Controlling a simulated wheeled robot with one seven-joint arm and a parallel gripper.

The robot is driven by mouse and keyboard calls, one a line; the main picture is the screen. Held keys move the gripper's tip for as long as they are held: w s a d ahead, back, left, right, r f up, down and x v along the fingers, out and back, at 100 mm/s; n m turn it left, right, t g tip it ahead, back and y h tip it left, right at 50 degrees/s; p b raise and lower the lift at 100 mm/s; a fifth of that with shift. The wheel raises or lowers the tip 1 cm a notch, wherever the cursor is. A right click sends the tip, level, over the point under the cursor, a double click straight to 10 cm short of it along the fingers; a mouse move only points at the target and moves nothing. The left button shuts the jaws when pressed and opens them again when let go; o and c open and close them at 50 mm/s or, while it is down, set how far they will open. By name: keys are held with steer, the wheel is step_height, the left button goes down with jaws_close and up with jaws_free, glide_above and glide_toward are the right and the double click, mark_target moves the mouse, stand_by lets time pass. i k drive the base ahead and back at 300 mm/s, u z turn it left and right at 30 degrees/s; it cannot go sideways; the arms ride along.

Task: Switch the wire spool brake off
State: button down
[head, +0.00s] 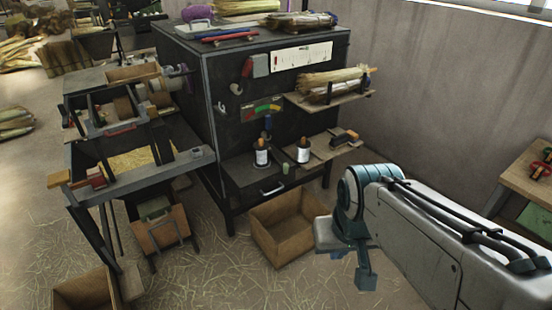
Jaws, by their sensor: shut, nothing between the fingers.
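My gripper (366,280), teal and shut with nothing in it, points down at the lower right, in front of the dark cabinet and well apart from the left-hand machine. A winding machine on a dark metal frame (108,128) stands at the left. Rounded, spool-like parts (158,92) sit in its upper section. I cannot tell for sure which part is the wire spool brake or how it is set. A small red block with a wooden-coloured end (90,178) lies at the machine's front left corner.
A wooden table (528,180) stands at right. Straw litters the open floor.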

mark_target(285, 167)
steer(key=z, duration=0.3)
steer(key=i, duration=1.45)
steer(key=u, duration=0.65)
